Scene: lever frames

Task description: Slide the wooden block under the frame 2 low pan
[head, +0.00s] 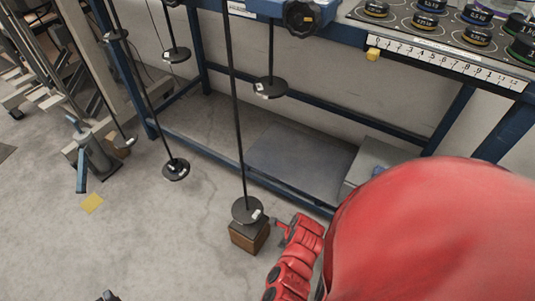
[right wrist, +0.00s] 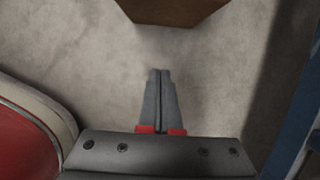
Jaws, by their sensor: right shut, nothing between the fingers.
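A brown wooden block (head: 250,238) stands on the floor in the head view. A round black pan (head: 247,210) on a long rod is directly over it; I cannot tell whether they touch. My right gripper (head: 281,226) is just right of the block, low near the floor. In the right wrist view the gripper (right wrist: 161,75) is shut and empty, and the block (right wrist: 170,10) shows at the top edge, apart from the fingertips. My left gripper cannot be made out. No frame number is readable by the pans.
Other black pans hang left (head: 176,169) and behind (head: 270,87). A blue bench frame (head: 205,150) with a low shelf stands behind. A yellow note (head: 92,203) lies on open floor.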

